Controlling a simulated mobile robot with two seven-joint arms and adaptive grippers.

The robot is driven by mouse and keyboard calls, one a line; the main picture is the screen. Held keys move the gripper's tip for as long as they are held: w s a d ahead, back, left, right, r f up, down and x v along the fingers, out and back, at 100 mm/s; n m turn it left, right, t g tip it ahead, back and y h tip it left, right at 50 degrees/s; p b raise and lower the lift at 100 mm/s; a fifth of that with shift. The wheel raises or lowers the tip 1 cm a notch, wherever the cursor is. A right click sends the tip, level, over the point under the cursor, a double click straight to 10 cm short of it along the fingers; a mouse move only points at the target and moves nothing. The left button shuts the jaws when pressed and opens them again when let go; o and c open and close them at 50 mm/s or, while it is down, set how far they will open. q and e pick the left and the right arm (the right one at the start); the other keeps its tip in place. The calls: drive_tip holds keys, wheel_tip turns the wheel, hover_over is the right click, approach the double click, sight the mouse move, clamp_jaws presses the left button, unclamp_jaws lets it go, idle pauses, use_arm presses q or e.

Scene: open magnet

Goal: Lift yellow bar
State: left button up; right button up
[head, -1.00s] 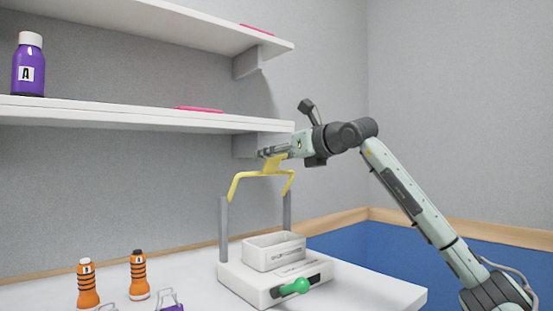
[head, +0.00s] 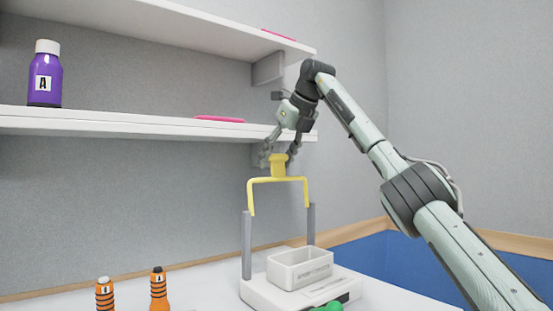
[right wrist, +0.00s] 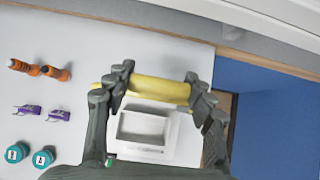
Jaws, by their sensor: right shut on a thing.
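The yellow bar (head: 279,181) is a bent handle with a raised tab at its top middle. It stands upright, its two legs reaching down to the tops of two grey posts (head: 246,245) on a white device (head: 270,292). My right gripper (head: 277,158) comes down from above and is shut on the bar's tab. In the right wrist view the yellow bar (right wrist: 160,89) lies across between the fingers of my right gripper (right wrist: 158,84). A white open box (head: 300,268) sits on the device below the bar. My left gripper is not in view.
A white shelf (head: 100,122) with a purple bottle (head: 45,75) and a pink flat item (head: 218,119) is left of and behind the gripper. Orange bottles (head: 158,290) stand on the white table. A green knob (head: 327,307) is at the device's front.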

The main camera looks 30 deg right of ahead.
drive_tip(key=shift+w, duration=0.3)
idle(0.4)
drive_tip(key=o, duration=1.7)
drive_tip(key=v, duration=1.2)
drive_tip(key=shift+w+r, duration=0.2)
